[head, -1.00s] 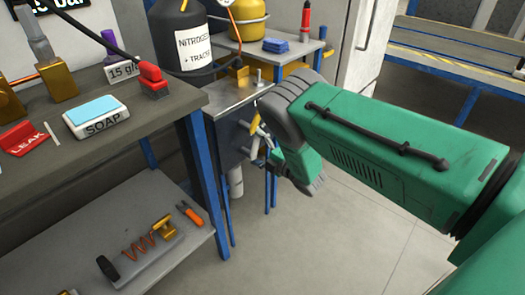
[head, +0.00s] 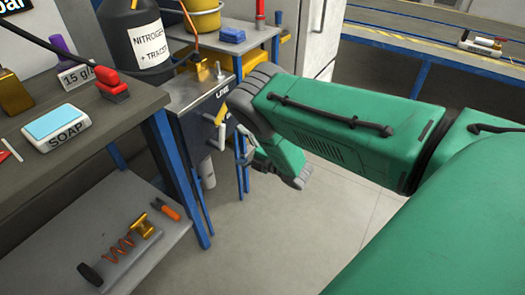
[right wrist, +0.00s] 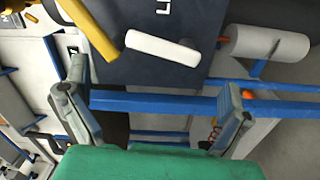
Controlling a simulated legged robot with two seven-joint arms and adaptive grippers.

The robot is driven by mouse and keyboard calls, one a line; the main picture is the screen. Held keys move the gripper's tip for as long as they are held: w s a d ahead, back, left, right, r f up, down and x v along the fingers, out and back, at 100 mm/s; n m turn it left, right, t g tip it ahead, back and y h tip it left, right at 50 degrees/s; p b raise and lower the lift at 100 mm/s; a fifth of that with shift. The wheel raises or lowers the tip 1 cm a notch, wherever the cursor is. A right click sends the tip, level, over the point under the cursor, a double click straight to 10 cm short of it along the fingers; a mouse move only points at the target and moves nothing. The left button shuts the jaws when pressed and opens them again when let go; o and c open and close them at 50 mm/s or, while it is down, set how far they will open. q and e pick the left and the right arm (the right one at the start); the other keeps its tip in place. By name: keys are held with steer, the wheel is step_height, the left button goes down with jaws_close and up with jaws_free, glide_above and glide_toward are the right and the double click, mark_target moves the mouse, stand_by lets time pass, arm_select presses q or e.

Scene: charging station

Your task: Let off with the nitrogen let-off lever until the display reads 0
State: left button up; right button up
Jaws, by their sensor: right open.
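The dark box marked "LINE" (head: 203,122) stands below the nitrogen bottle (head: 140,40), with a yellow lever (head: 221,112) on its front. In the right wrist view the yellow lever (right wrist: 92,32) is at upper left and a white bar-shaped handle (right wrist: 163,48) is beside it. I cannot tell which one is the let-off lever. My right gripper (right wrist: 152,82) is open, its fingers spread below the white handle in that view, with nothing between them. In the head view my right gripper (head: 243,150) is by the box front, partly hidden by its wrist. The display is cut off; only "bar" shows.
A workbench (head: 100,125) with soap and a red-topped item stands at left; its lower shelf (head: 115,245) holds a spring and small tools. A small table (head: 240,42) stands behind the box. The floor (head: 270,230) in front is clear.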

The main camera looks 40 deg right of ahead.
steer(key=p+v, duration=0.3)
steer(key=v, duration=0.5)
steer(key=shift+s, duration=0.4)
steer(key=shift+d+r+p, duration=0.1)
steer(key=shift+r+p, duration=0.05)
steer(key=shift+p, duration=0.2)
steer(key=shift+s, duration=0.1)
steer(key=v, duration=1.1)
steer(key=shift+s, duration=0.4)
steer(key=shift+d, duration=0.1)
